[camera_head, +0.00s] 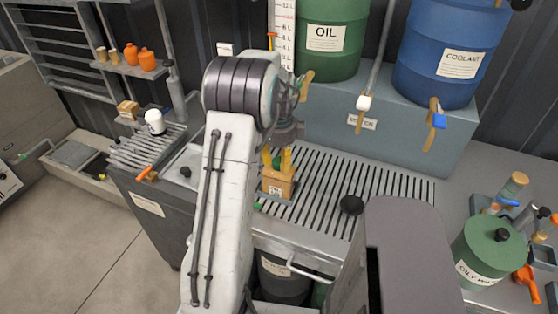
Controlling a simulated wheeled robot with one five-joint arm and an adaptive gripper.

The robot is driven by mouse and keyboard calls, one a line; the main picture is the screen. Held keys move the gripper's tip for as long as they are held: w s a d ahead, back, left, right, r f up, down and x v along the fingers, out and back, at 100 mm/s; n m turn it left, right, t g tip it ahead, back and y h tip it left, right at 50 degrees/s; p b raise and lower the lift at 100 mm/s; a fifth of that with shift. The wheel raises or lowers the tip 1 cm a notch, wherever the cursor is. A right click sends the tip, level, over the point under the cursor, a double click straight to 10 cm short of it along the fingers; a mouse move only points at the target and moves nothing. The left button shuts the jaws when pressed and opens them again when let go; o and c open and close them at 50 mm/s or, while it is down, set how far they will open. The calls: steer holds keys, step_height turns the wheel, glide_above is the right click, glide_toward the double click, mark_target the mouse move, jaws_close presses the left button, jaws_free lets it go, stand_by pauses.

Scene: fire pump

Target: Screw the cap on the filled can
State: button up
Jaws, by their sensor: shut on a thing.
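A small tan can (278,184) with a white label stands upright at the left part of the slotted grate. My gripper (277,160) is right above it, with two yellow fingertips pointing down at the can's top. The gripper is shut on a small green piece, apparently the cap (276,163), between the fingertips. I cannot tell whether the cap touches the can's mouth or how it is seated. My arm hides part of the area left of the can.
Oil (325,58) and coolant (450,72) drums stand behind. A green canister (488,252) and bottles crowd the right. A white container (155,121) stands left.

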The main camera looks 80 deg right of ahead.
steer(key=shift+m, duration=0.9)
steer(key=o, duration=1.6)
steer(key=shift+r+p, duration=1.2)
steer(key=shift+r, duration=0.3)
steer(key=shift+r+p, duration=1.95)
steer(key=shift+r, duration=0.55)
